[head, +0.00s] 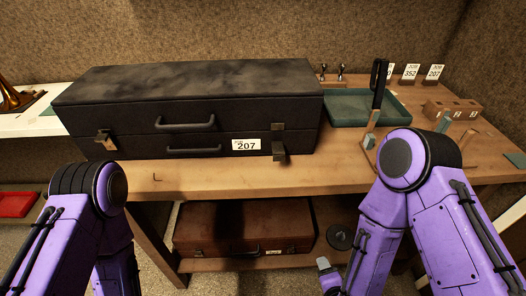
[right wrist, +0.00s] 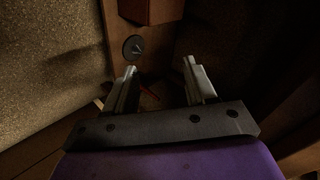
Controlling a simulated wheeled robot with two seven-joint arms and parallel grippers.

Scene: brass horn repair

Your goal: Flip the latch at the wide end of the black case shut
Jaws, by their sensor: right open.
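The black case (head: 225,112) lies on the bench with its lid down, two handles and a white 207 label on its front. A latch (head: 104,138) is at the front left and another latch (head: 279,150) at the front right. Both stick out from the front face; I cannot tell from this view how far either is flipped. My right gripper (right wrist: 160,72) is open and empty in the right wrist view, low in front of the bench and apart from the case. My left arm comes in at the left, but its gripper is out of frame.
A green tray (head: 345,108) and an upright black-handled tool (head: 378,85) stand right of the case. Number cards and a wooden block (head: 452,108) are further right. A brown case (head: 243,228) and a dark disc (head: 340,237) are on the lower shelf. The bench's front strip is mostly clear.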

